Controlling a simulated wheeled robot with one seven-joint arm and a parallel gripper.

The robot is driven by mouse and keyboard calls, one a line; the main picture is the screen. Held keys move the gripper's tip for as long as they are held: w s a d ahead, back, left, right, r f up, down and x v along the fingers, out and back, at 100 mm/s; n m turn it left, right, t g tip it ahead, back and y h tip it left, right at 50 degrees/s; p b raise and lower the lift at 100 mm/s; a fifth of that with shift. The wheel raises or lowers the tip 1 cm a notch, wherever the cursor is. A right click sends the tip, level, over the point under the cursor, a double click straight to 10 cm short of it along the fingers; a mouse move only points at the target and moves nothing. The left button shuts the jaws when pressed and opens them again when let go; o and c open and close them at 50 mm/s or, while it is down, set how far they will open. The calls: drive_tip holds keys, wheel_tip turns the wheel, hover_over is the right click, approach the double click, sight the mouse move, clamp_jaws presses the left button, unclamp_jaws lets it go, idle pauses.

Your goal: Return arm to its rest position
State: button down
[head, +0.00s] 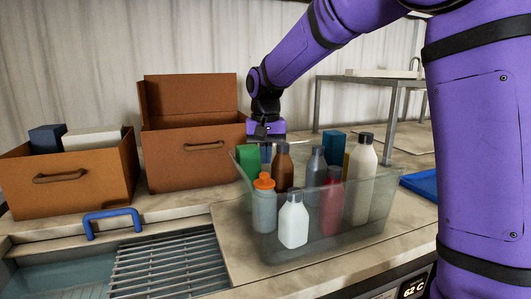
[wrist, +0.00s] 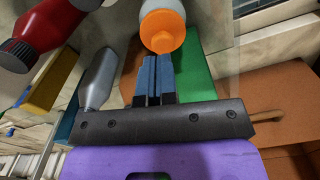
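My arm reaches from the right in the head view. My gripper (head: 266,155) points down over the back left part of a clear bin (head: 375,215), beside a brown bottle (head: 283,170) and a green item (head: 247,162). In the wrist view my gripper's blue finger pads (wrist: 154,78) lie together with only a thin dark line between them, and nothing shows held. An orange-capped bottle (wrist: 163,28) is just beyond the fingertips in that view. A grey bottle (wrist: 98,80) lies left of them. The brown bottle partly hides the fingertips in the head view.
The bin also holds a white bottle (head: 293,222), a red bottle (head: 330,200) and a tall cream bottle (head: 361,175). Brown boxes (head: 190,155) stand at left and behind. A tank with a grate (head: 165,265) is front left. A raised shelf (head: 375,82) stands back right.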

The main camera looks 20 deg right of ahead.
drive_tip(key=shift+f, duration=1.5)
drive_tip(key=shift+r, duration=0.1)
drive_tip(key=shift+r, duration=3.4)
